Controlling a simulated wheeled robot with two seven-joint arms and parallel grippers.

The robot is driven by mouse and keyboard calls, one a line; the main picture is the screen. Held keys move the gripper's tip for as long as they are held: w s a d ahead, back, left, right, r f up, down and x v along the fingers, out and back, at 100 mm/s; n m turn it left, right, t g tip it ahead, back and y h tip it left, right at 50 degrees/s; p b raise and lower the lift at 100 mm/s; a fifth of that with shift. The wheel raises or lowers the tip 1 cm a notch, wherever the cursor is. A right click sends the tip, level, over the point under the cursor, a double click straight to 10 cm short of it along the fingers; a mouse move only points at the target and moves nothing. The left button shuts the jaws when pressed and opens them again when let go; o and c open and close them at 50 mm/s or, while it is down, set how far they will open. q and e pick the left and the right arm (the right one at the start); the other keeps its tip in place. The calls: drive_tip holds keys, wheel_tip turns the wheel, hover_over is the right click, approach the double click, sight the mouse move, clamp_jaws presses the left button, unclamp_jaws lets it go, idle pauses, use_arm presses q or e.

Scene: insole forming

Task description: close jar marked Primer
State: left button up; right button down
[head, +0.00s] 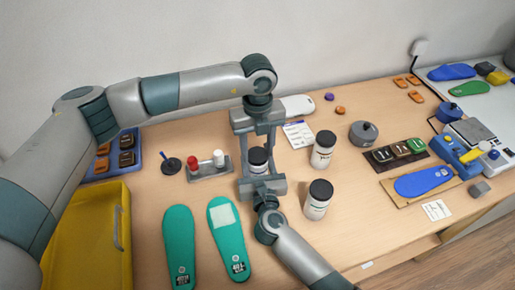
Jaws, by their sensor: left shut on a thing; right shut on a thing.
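A white jar (258,170) with a black lid (258,156) stands between my two grippers, partly hidden by their fingers. The lid sits at the top of the jar; whether it is screwed tight cannot be told. My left gripper (257,145) comes from behind and above and is shut on the lid. My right gripper (261,180) comes from the front and is shut on the jar body. Two similar black-lidded white jars stand to the right, one further back (322,154) and one nearer (316,207). The label lettering is too small to read, so I cannot tell which says Primer.
A small rack (210,172) with a red and a white piece is left of the held jar. Green insoles (178,240) lie in front, beside a yellow bin (88,245). A grey round pot (364,133) and a blue insole (423,181) are to the right.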

use_arm(q)
drive_tip(key=m, duration=0.3)
drive_tip(key=shift+m, duration=0.3)
drive_tip(key=m, duration=0.4)
drive_tip(key=shift+m, duration=0.3)
drive_tip(key=m, duration=1.4)
drive_tip(key=shift+m, duration=0.4)
drive_tip(key=m, duration=0.8)
drive_tip(key=o, duration=1.3)
drive_tip(key=shift+f, duration=0.1)
drive_tip(key=shift+c, duration=0.2)
